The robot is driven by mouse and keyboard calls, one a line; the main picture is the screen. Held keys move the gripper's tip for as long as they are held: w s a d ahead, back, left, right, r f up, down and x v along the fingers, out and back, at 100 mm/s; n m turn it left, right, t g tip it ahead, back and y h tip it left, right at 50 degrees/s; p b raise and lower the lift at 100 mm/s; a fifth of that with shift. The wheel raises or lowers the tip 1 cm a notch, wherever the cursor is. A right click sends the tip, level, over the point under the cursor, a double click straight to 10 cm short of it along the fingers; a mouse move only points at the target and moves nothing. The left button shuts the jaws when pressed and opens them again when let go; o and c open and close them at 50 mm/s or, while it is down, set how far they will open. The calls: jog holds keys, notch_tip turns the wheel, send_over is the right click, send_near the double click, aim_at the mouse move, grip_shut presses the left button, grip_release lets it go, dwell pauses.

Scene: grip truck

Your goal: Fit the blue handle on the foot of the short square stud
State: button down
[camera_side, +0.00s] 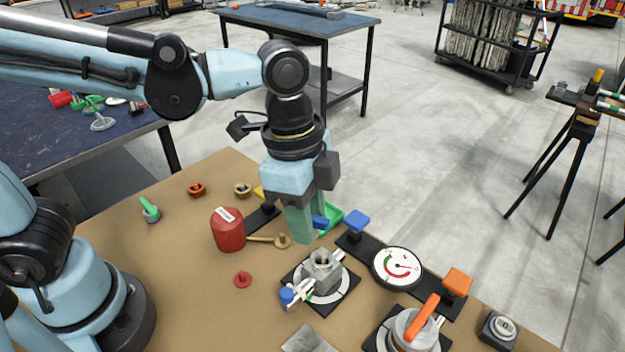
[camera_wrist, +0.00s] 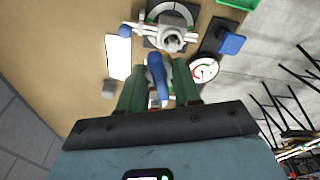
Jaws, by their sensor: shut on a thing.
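My gripper (camera_side: 303,224) is shut on the blue handle (camera_side: 320,222), above the table behind the grey valve body (camera_side: 323,270). In the wrist view the blue handle (camera_wrist: 156,72) lies between the two green fingers and points toward the valve body (camera_wrist: 172,38). The handle is apart from the valve in the side view.
A gauge (camera_side: 397,267) stands right of the valve. A second valve with an orange lever (camera_side: 424,318) is at the front. A blue block (camera_side: 356,220) and orange block (camera_side: 458,281) stand on black plates. A red canister (camera_side: 228,230) is left; a green tray (camera_side: 330,216) is behind my gripper.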

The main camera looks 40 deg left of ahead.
aim_at(323, 251)
jog(key=m, duration=0.1)
jog(key=w+m, duration=0.2)
jog(key=m, duration=0.1)
jog(key=shift+w+d+r, duration=0.15)
jog(key=shift+d+r, duration=0.2)
jog(key=shift+r, duration=0.05)
jog(key=shift+f, duration=2.45)
jog(key=shift+f, duration=1.5)
dwell(0.7)
jog(key=c, duration=0.7)
grip_release()
jog(key=shift+o, duration=0.3)
jog(key=shift+o, duration=1.3)
jog(key=shift+r, duration=3.75)
